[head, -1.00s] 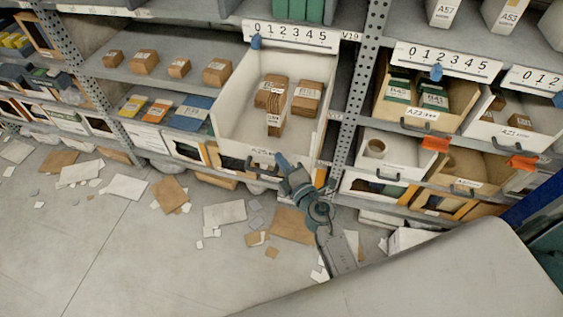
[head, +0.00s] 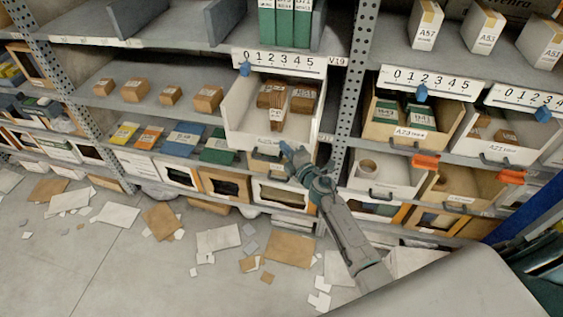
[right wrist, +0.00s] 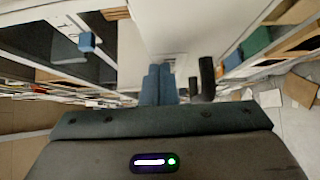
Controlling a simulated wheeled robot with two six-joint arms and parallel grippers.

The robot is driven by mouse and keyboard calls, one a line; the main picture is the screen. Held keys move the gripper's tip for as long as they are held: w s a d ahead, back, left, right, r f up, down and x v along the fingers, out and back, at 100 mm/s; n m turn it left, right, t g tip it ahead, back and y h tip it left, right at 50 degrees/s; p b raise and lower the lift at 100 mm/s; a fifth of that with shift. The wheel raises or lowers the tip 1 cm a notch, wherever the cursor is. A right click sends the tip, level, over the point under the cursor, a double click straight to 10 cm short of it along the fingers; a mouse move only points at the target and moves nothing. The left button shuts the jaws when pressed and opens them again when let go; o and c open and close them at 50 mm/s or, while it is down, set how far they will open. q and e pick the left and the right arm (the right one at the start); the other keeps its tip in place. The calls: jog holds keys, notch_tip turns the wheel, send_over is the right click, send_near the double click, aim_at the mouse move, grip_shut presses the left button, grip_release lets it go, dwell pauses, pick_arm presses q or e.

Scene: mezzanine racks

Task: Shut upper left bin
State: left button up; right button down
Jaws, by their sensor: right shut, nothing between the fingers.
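The upper left bin (head: 238,112) is a white open-topped drawer under a number strip (head: 280,63), with brown cartons (head: 289,97) inside. It still sticks out of the rack, and its contents show from above. My right gripper (head: 287,150) is shut and empty at the lower part of the bin's front, right of its label. In the right wrist view its blue fingers (right wrist: 159,85) lie together against or very near the pale front panel (right wrist: 168,30), with a dark handle (right wrist: 206,78) just to their right. Actual contact is hard to tell. My left gripper is out of view.
A perforated rack post (head: 347,115) stands right of the bin. Beyond it are other bins, including A23 (head: 384,130) and a white one with a tape roll (head: 405,178). Cardboard and paper scraps (head: 219,239) litter the floor.

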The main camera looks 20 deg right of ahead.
jog(key=w+d+b, duration=0.1)
jog(key=w+d, duration=0.1)
jog(key=w, duration=0.2)
jog(key=w+d+b, duration=0.1)
jog(key=w+d, duration=0.2)
jog(key=w, duration=0.1)
jog(key=w+d+b, duration=0.2)
jog(key=w+d, duration=0.1)
jog(key=w, duration=0.1)
jog(key=shift+f, duration=0.15)
jog(key=shift+w+d, duration=0.3)
jog(key=shift+w, duration=0.15)
jog(key=shift+w+d+r, duration=0.1)
jog(key=shift+r, duration=0.25)
